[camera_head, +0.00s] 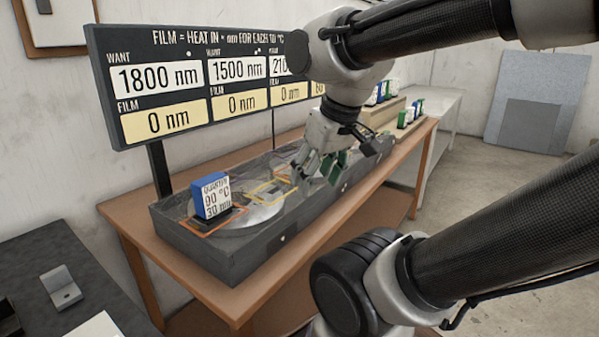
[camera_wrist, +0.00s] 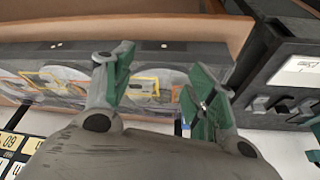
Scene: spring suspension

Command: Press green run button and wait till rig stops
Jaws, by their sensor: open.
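The rig is a long dark grey trough (camera_head: 190,245) on a brown table. A blue and white block (camera_head: 212,196) marked 90 °C stands upright at its near end, inside an orange outline. My gripper (camera_head: 322,168) is over the rig's middle, with its green-padded fingers apart and nothing seen between them. In the wrist view my gripper (camera_wrist: 158,85) is spread in front of the rig's round plates (camera_wrist: 60,75). I cannot pick out the green run button in either view; my gripper and arm hide part of the rig.
A dark board (camera_head: 160,75) behind the rig shows wanted values of 1800 and 1500 nm, with film readings of 0 nm. More coloured blocks (camera_head: 408,115) stand at the far end. A dark box (camera_wrist: 285,75) is at the wrist view's right. A dark surface (camera_head: 60,265) lies lower left.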

